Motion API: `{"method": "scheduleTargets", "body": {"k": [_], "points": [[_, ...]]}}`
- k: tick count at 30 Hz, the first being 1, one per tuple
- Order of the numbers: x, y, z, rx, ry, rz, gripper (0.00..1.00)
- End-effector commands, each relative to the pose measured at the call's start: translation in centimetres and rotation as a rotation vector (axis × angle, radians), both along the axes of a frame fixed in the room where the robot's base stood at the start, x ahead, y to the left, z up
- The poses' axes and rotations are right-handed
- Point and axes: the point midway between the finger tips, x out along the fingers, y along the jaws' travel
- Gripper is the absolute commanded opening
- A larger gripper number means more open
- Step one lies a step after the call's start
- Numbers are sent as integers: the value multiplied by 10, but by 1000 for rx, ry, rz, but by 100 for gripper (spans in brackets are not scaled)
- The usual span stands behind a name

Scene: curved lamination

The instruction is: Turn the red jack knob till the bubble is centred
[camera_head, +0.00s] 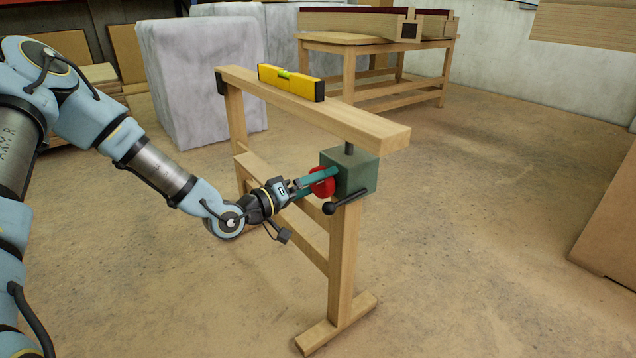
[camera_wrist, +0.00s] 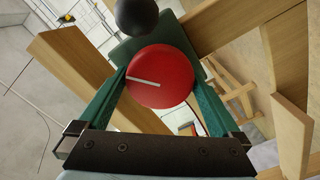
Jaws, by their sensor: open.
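The red jack knob (camera_head: 322,182) sits on the left face of the green jack box (camera_head: 358,172), at the top of the trestle's near leg. My gripper (camera_head: 318,183) is at the knob with its green fingers on either side of it. In the wrist view the knob (camera_wrist: 160,77) is a round red disc with a white line, between my open fingers (camera_wrist: 160,88); I cannot tell whether they touch it. The yellow spirit level (camera_head: 291,83) lies on the wooden beam (camera_head: 330,115). Its green vial (camera_head: 284,74) shows, but the bubble is too small to read.
A black-ball lever (camera_head: 330,208) sticks out from the jack box just below the knob; the ball also shows in the wrist view (camera_wrist: 137,16). Wrapped blocks (camera_head: 200,75) and a wooden table (camera_head: 375,85) stand behind.

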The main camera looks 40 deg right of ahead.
Motion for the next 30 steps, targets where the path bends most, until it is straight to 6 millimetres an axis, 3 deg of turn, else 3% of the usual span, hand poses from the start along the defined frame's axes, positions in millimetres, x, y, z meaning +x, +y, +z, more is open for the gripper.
{"method": "scheduleTargets", "body": {"k": [7,23,30], "points": [[0,0,0,0,0,0,98],[0,0,0,0,0,0,38],[0,0,0,-1,-22,0,38]]}}
